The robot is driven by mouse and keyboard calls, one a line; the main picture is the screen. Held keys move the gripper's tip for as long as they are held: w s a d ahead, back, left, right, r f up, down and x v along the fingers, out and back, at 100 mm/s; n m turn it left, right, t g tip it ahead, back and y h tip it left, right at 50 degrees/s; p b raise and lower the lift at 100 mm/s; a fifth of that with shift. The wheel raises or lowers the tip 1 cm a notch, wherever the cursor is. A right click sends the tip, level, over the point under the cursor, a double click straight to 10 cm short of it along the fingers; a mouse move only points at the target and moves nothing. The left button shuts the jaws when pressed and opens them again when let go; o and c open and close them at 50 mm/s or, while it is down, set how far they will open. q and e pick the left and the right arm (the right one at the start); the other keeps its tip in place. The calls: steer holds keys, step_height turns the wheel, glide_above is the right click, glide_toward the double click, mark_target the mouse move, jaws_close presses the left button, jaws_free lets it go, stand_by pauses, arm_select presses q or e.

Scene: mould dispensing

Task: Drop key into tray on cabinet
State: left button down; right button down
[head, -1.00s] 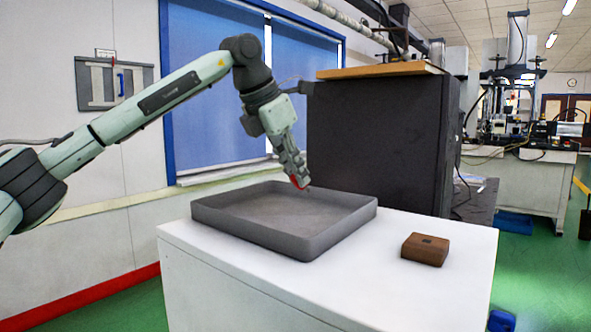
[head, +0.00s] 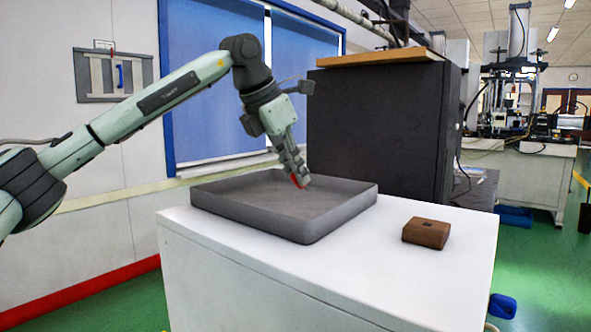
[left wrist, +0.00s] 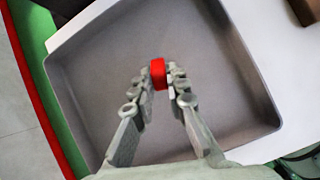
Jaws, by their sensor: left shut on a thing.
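My left gripper (head: 298,181) points down over the inside of the grey tray (head: 250,222), towards its far right side in the head view. It is shut on a small red thing (head: 296,181), probably the key. In the left wrist view the red thing (left wrist: 158,74) sits between the fingertips (left wrist: 160,80), with the tray floor behind it. The fingers hide part of it, and its full shape cannot be told. The tray (left wrist: 90,115) looks empty and rests on the white cabinet (head: 400,278). My right gripper is not in view.
A small brown box (head: 426,233) sits on the cabinet top, right of the tray. A large dark cabinet (head: 375,130) with a wooden top stands behind. Blue window blinds (head: 215,90) are at the back left. The cabinet top between tray and brown box is clear.

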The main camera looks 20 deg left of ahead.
arm_select(q)
steer(key=shift+f, duration=0.3)
steer(key=shift+f+b, duration=0.5)
steer(key=c, duration=1.4)
jaws_free()
steer(key=shift+c, duration=0.2)
steer(key=v, duration=1.2)
